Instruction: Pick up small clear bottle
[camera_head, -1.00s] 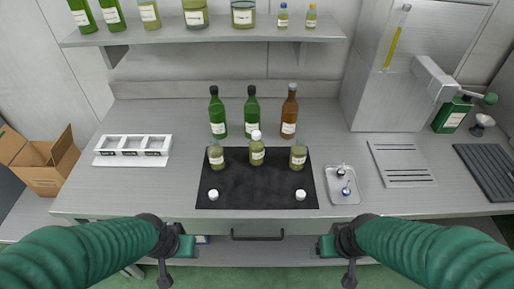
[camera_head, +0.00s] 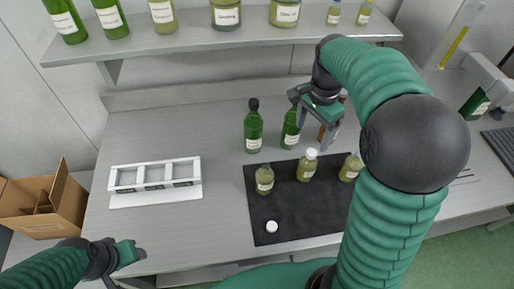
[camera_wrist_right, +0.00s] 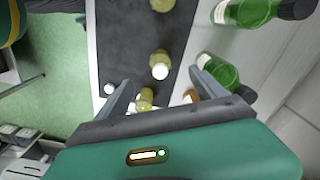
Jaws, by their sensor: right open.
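Three small clear bottles with olive-yellow contents stand upright on the black mat (camera_head: 285,213): a left one (camera_head: 264,181), a middle one with a white cap (camera_head: 306,168) and a right one (camera_head: 349,169), partly covered by my right arm. My right gripper (camera_head: 315,133) is open and empty, held above the back of the counter near the tall bottles. In the right wrist view its fingers (camera_wrist_right: 162,80) frame one small bottle (camera_wrist_right: 146,98) lower down, and the white-capped one (camera_wrist_right: 160,66) lies just beyond. My left gripper (camera_head: 130,255) is at the front left edge; its jaws are unclear.
Two green bottles (camera_head: 253,132) stand behind the mat; a brown bottle (camera_head: 324,132) is mostly hidden by my right gripper. A loose white cap (camera_head: 271,227) lies on the mat. A shelf with bottles (camera_head: 140,45) overhangs the back.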

